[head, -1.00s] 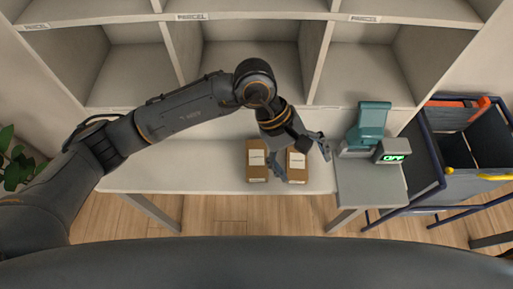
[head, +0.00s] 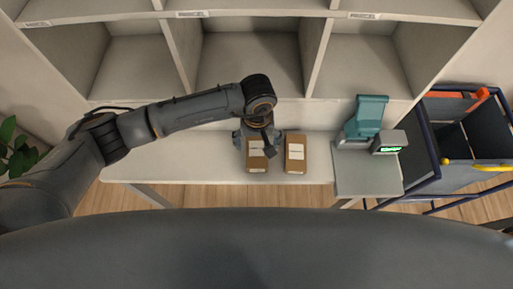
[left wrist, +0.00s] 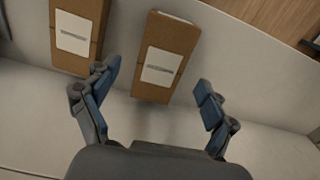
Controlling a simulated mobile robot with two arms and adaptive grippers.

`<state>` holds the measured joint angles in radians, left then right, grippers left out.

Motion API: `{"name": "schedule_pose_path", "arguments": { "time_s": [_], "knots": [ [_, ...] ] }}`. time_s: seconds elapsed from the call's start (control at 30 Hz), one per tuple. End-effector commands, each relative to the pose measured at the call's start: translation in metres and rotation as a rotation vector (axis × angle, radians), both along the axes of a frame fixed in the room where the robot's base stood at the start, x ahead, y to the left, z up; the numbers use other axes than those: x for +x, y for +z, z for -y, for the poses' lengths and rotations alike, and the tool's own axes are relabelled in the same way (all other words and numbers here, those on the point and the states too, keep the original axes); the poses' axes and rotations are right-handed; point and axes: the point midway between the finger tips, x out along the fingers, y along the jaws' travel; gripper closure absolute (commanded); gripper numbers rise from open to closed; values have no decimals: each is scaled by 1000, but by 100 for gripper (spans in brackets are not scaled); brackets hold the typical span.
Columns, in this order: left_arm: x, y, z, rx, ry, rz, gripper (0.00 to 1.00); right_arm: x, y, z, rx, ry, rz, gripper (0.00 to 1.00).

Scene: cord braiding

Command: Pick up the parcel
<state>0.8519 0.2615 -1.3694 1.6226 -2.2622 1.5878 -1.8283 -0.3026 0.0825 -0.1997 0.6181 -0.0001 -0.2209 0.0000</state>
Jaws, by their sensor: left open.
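Two brown cardboard parcels with white labels lie side by side on the pale table. My left gripper (head: 255,143) is open above the left parcel (head: 257,166) and partly covers it. The right parcel (head: 295,153) lies just beside it, clear of the fingers. In the left wrist view, the open fingers of my left gripper (left wrist: 155,92) point toward one parcel (left wrist: 165,62), which lies between and ahead of them. The other parcel (left wrist: 75,38) is at the upper left there, outside the fingers. My right gripper is not in view.
A teal device (head: 365,118) and a grey box with a green display (head: 389,143) stand on a grey stand (head: 365,178) right of the table. A blue-framed cart (head: 425,155) is at the far right. Shelf compartments (head: 250,65) rise behind. The table's left part (head: 150,168) is clear.

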Motion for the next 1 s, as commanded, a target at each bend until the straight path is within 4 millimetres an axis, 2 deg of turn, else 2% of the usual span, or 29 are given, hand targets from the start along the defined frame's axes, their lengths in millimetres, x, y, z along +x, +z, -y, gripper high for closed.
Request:
{"name": "schedule_pose_path", "arguments": {
  "time_s": [0.1, 0.3, 0.57, 0.67, 0.87, 1.0],
  "knots": [
    [1, -13, -2, 2, 4, -7, 15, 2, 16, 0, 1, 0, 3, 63],
    [3, -39, -2, 0, 2, -4, 15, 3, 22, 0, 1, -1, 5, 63],
    [4, -44, -2, -1, 1, -1, 15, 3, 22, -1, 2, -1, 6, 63],
    [4, -44, -2, -1, 1, -1, 31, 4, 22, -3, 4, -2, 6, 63],
    [4, -44, -2, -1, 1, -2, 72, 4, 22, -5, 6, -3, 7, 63],
    [4, -43, -2, -1, 1, -2, 74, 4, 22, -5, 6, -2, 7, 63]
  ]
}}
